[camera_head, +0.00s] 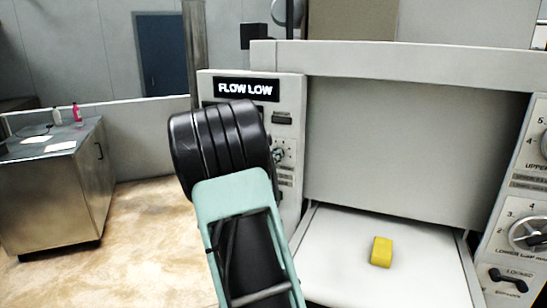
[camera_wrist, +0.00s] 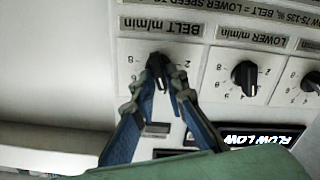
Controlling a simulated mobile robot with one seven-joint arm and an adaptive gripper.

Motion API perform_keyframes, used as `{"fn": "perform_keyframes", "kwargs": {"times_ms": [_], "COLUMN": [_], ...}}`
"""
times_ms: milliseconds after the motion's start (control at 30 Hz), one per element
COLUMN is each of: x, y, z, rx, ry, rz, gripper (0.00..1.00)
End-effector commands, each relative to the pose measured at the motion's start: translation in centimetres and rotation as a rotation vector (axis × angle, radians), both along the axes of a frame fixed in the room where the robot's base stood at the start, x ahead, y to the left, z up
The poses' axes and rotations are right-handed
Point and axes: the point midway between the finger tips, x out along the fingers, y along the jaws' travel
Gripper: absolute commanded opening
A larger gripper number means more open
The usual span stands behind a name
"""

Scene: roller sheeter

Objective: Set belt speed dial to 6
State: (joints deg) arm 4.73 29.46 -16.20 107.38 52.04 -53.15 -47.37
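The belt speed dial (camera_wrist: 158,64) is a black knob on a pale plate under the label "BELT m/min" (camera_wrist: 160,27), which reads upside down in the wrist view. My gripper (camera_wrist: 160,72) has its two blue-grey fingers converging on either side of the knob, and they look closed on it. The fingers cover part of the scale around the knob, so I cannot tell which number it points to. In the head view, my wrist and arm hide the fingers, and a dial (camera_head: 280,153) shows partly at the wrist's right edge.
Another black dial (camera_wrist: 244,77) sits right of the belt dial in the wrist view. A lit display reads "FLOW LOW" (camera_head: 246,89). A yellow block (camera_head: 381,251) lies on the white bed (camera_head: 345,275). A control panel (camera_head: 520,215) stands at the right.

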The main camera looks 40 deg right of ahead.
Motion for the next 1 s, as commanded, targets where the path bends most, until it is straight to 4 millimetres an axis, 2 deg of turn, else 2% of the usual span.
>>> {"fn": "perform_keyframes", "kwargs": {"times_ms": [100,567,1000], "x": [-0.01,-0.04,-0.24], "y": [0.02,0.0,-0.1], "z": [0.01,-0.22,-0.47], "rx": [0.0,0.03,0.21], "ry": [0.0,-0.052,-0.349], "rz": [0.0,-0.001,0.001], "gripper": [0.0,0.0,0.0]}}
